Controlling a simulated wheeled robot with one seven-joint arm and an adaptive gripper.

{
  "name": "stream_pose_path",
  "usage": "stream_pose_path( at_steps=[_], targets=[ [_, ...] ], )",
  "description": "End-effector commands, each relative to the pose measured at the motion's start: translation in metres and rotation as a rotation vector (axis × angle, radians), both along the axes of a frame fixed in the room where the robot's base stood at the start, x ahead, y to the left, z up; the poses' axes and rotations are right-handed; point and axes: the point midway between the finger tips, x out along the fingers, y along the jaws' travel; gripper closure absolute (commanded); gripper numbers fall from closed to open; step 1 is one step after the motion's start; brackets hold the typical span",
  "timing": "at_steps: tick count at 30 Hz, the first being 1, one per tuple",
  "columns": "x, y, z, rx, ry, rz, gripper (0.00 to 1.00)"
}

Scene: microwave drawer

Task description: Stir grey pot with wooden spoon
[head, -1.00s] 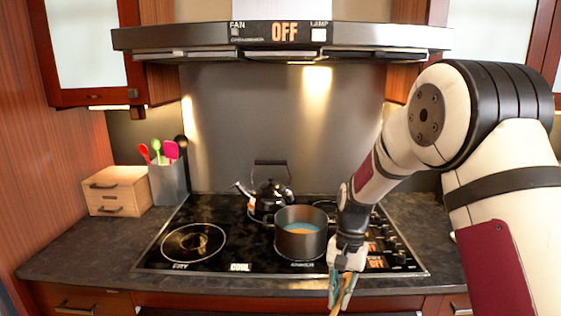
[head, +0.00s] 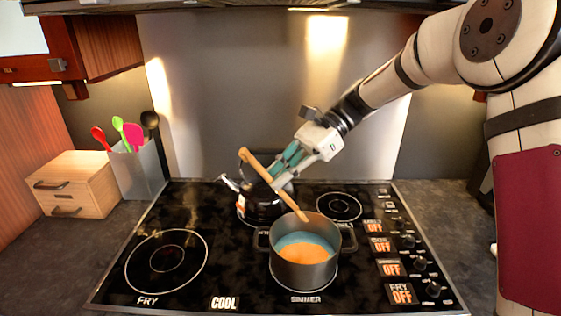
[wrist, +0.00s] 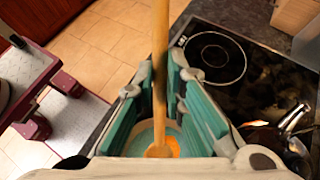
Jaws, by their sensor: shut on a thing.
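The grey pot (head: 305,272) stands on the front right burner, with blue and orange contents inside. My gripper (head: 281,177) is above and behind the pot, shut on the wooden spoon (head: 252,160). The spoon slants down to the right, and its lower end is at the pot's back rim; I cannot tell in the head view whether it touches the contents. In the wrist view the spoon (wrist: 160,50) runs between the teal finger pads (wrist: 160,105), and its lower end overlaps the pot's contents (wrist: 172,140).
A black kettle (head: 262,205) stands close behind the pot, partly hidden by my gripper. The front left burner (head: 166,258) is bare. Knobs and OFF labels (head: 392,268) line the right side. A utensil holder (head: 138,172) and a wooden drawer box (head: 73,184) stand at the left.

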Motion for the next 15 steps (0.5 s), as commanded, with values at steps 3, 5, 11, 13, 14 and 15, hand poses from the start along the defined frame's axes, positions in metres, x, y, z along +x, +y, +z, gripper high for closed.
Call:
stream_pose_path(
  at_steps=[3, 5, 11, 13, 14, 15],
  targets=[
    [-0.002, 0.003, 0.001, 0.005, 0.003, -0.001, 1.00],
    [-0.004, 0.005, -0.001, 0.005, 0.004, -0.001, 1.00],
    [-0.010, 0.016, -0.008, 0.003, 0.002, 0.001, 1.00],
    [-0.013, 0.020, -0.011, 0.004, 0.003, 0.002, 1.00],
    [-0.014, 0.022, -0.012, 0.003, 0.002, 0.001, 1.00],
    [-0.015, 0.024, -0.014, 0.003, 0.002, 0.001, 1.00]
  ],
)
